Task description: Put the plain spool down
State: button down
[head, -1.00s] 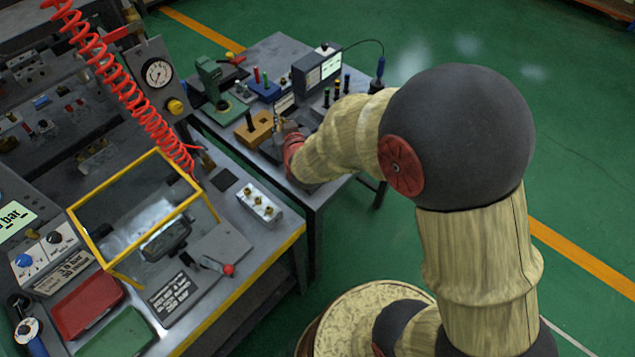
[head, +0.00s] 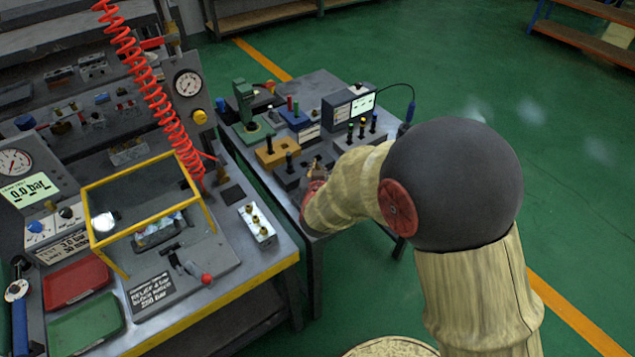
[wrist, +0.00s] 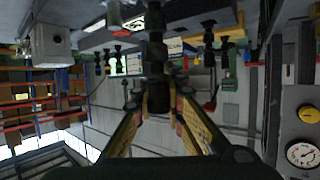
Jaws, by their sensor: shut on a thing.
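My gripper (head: 317,167) is at the far bench, over or beside a dark grey block (head: 287,182). In the wrist view my gripper (wrist: 160,112) has its two yellowish fingers closed on a dark, upright spool (wrist: 157,55). I take this to be the plain spool. In the head view the wrist hides most of the grip. I cannot tell whether the held spool touches anything at its far end. Another black spool shape (head: 289,158) shows just left of the fingers. An ochre block (head: 265,160) with a black piece in it stands to the left.
A rack of several black spools (head: 362,131) and a grey display box (head: 341,106) stand behind the gripper. A green press (head: 246,112) is at the back left. On the near bench are a fitting block (head: 257,226), a yellow-framed guard (head: 140,178) and a red hose (head: 150,85).

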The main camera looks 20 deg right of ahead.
jog(key=shift+f+b, duration=0.75)
jog(key=shift+f, duration=1.25)
jog(key=shift+f, duration=0.1)
jog(key=shift+f, duration=0.15)
jog(key=c, duration=1.8)
grip_release()
jog(key=shift+c, duration=0.2)
